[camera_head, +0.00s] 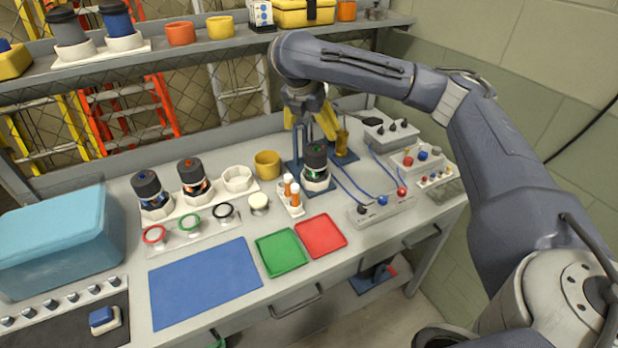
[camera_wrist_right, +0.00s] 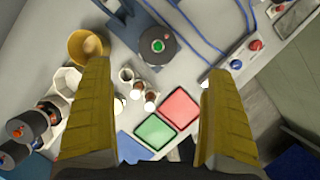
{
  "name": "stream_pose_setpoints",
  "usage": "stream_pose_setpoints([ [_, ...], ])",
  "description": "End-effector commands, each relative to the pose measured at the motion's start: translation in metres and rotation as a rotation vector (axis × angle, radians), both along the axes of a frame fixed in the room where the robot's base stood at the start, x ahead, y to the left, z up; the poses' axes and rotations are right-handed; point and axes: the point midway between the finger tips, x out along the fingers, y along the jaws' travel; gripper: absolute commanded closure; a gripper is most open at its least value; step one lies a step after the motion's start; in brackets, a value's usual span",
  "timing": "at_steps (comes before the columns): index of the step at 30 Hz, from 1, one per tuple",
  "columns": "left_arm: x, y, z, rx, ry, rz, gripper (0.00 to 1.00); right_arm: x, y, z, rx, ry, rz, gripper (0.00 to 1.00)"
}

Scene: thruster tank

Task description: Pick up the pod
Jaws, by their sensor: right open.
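Three dark-capped pods stand on the bench. One pod with a green band (camera_head: 316,163) sits upright in a white base by a blue stand, and shows from above in the right wrist view (camera_wrist_right: 157,44). A pod with an orange band (camera_head: 193,178) and one with a blue band (camera_head: 151,194) stand at left in a white rack beside an empty white socket (camera_head: 236,179). My right gripper (camera_head: 311,122) is open and empty, above and just behind the green-banded pod. Its yellow fingers (camera_wrist_right: 155,75) are spread wide, apart from that pod. My left gripper is not in view.
Green (camera_head: 280,253) and red (camera_head: 321,236) trays lie in front, left of a cabled box (camera_head: 379,210). The blue mat (camera_head: 205,283) is bare.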

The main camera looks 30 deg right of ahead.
Motion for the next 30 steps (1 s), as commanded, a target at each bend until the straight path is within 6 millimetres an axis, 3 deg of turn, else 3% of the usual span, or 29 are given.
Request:
stream_pose_setpoints([
  [21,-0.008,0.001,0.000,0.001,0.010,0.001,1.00,0.019,-0.027,-0.082,0.002,0.002,-0.004,0.10],
  [30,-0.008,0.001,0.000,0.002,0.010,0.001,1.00,0.024,-0.033,-0.099,0.001,0.000,-0.005,0.10],
])
